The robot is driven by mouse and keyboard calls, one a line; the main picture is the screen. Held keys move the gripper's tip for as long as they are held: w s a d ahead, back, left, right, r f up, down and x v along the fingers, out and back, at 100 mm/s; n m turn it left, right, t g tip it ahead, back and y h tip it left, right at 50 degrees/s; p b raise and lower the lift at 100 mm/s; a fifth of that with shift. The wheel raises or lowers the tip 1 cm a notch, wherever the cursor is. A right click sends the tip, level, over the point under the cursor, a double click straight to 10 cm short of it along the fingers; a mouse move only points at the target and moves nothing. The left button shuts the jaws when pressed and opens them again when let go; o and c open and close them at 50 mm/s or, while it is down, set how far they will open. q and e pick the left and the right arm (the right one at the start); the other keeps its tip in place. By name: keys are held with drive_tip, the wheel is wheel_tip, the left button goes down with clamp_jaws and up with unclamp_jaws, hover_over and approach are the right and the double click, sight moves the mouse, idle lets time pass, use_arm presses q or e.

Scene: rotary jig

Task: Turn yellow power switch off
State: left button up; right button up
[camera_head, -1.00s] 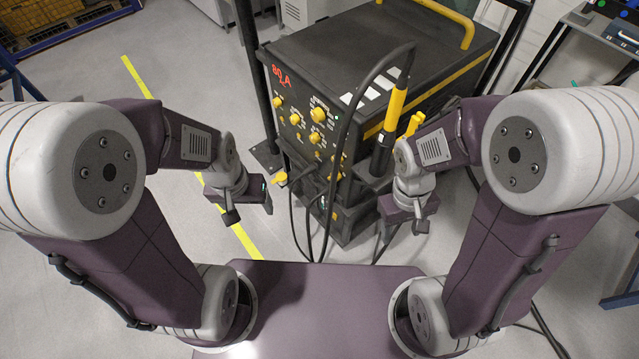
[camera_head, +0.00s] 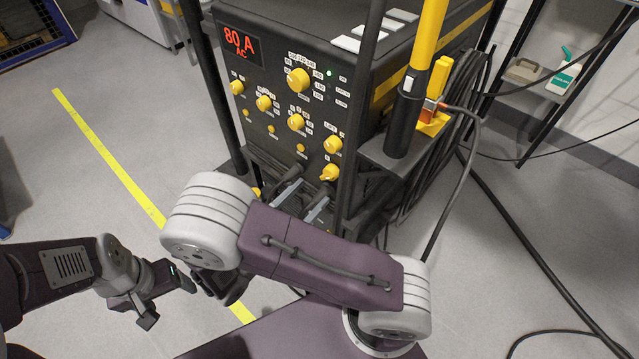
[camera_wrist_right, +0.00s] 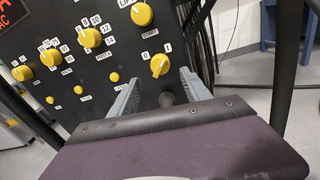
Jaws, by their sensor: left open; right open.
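The yellow power switch (camera_head: 331,172) is the lowest knob at the right of the machine's front panel. In the right wrist view the switch (camera_wrist_right: 160,66), with 0 and 1 printed above it, lies just beyond and between my finger tips. I cannot tell which mark it points to. My right gripper (camera_head: 304,201) is open and empty in front of the lower panel, below the switch; its two grey fingers (camera_wrist_right: 160,92) stand apart. My left gripper (camera_head: 169,300) is open and empty at the lower left, away from the machine.
The black machine (camera_head: 290,40) has a lit red "80 A AC" display (camera_head: 240,43) and a green light (camera_head: 329,72). Other yellow knobs (camera_head: 298,81) sit above the switch. A yellow-and-black torch (camera_head: 408,105) and cables stand to the right.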

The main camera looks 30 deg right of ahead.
sight(326, 179)
drive_tip(key=b+x, duration=0.1)
drive_tip(key=x, duration=0.5)
drive_tip(key=shift+b, duration=0.35)
drive_tip(key=shift+d, duration=0.15)
clamp_jaws()
drive_tip(key=shift+r+p, duration=0.15)
drive_tip(key=shift+p, duration=0.5)
drive_tip(key=n+p, duration=0.4)
drive_tip(key=p, duration=0.2)
drive_tip(key=n+p, duration=0.5)
drive_tip(key=p, duration=0.2)
drive_tip(key=shift+s+r, duration=0.1)
drive_tip(key=shift+r, duration=0.1)
drive_tip(key=n+p, duration=0.3)
drive_tip(key=n, duration=0.1)
drive_tip(key=shift+g, duration=0.4)
use_arm(q)
wheel_tip(326, 179, up, 17)
drive_tip(key=p, duration=0.2)
use_arm(e)
drive_tip(key=shift+f+n, duration=0.15)
drive_tip(key=shift+n, duration=1.85)
drive_tip(key=shift+g, duration=0.3)
